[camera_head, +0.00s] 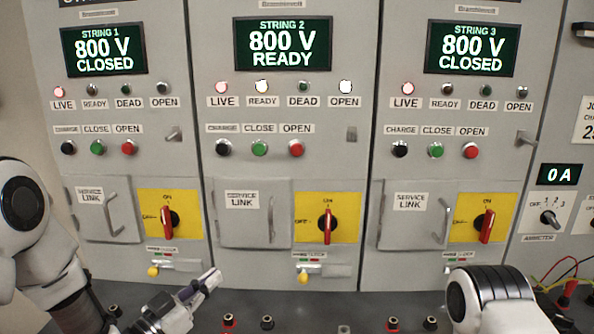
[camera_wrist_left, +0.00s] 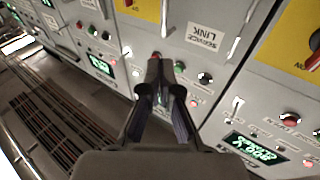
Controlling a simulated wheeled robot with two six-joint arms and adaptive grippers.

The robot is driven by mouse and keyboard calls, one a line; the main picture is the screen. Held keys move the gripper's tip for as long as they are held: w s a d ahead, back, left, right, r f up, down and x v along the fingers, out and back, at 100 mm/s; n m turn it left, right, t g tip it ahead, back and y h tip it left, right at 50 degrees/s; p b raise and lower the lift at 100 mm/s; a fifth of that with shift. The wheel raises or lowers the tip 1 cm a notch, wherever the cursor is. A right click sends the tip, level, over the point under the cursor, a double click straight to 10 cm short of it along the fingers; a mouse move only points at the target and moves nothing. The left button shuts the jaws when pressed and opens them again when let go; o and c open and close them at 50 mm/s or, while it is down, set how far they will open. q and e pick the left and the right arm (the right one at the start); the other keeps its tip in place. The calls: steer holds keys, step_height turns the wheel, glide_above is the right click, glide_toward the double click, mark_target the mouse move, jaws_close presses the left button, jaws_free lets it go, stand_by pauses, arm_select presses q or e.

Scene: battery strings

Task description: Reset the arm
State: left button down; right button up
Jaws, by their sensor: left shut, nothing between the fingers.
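My left gripper (camera_head: 210,279) is at the lower left of the head view, in front of the lower panels between string 1 and string 2. Its fingers are shut with nothing between them. In the left wrist view the closed fingers (camera_wrist_left: 166,75) point toward the cabinet front, which appears turned over. My left arm comes in from the left edge. A part of my right arm shows at the lower right of the head view, but its gripper is out of view.
Screens read STRING 1 closed (camera_head: 103,49), STRING 2 ready (camera_head: 283,45) and STRING 3 closed (camera_head: 472,48). Red rotary switches sit on yellow plates, including the middle one (camera_head: 343,208). Service link doors (camera_head: 247,224) have protruding handles. Terminals (camera_head: 267,322) line the bottom ledge.

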arm_select(q)
steer(key=s+a+f+n+g+y, duration=0.1)
steer(key=s+f+n+g+y, duration=0.3)
steer(key=f, duration=0.9)
steer(key=s+a+f+g+y, duration=0.15)
steer(key=s+f, duration=0.45)
steer(key=f, duration=0.7)
steer(key=s+a+f+n+g+y, duration=0.1)
steer(key=s+a+f+g+y, duration=0.1)
steer(key=s, duration=0.5)
steer(key=s+a+f+n+g+y, duration=0.1)
steer(key=s+a+f+g, duration=0.1)
steer(key=s+f+g, duration=0.3)
steer(key=s+a+f+n+g+y, duration=0.1)
steer(key=s+f+g, duration=0.3)
steer(key=s, duration=0.7)
steer(key=shift+s+a+y, duration=0.15)
steer(key=shift+a+y, duration=0.3)
steer(key=shift+y, duration=0.4)
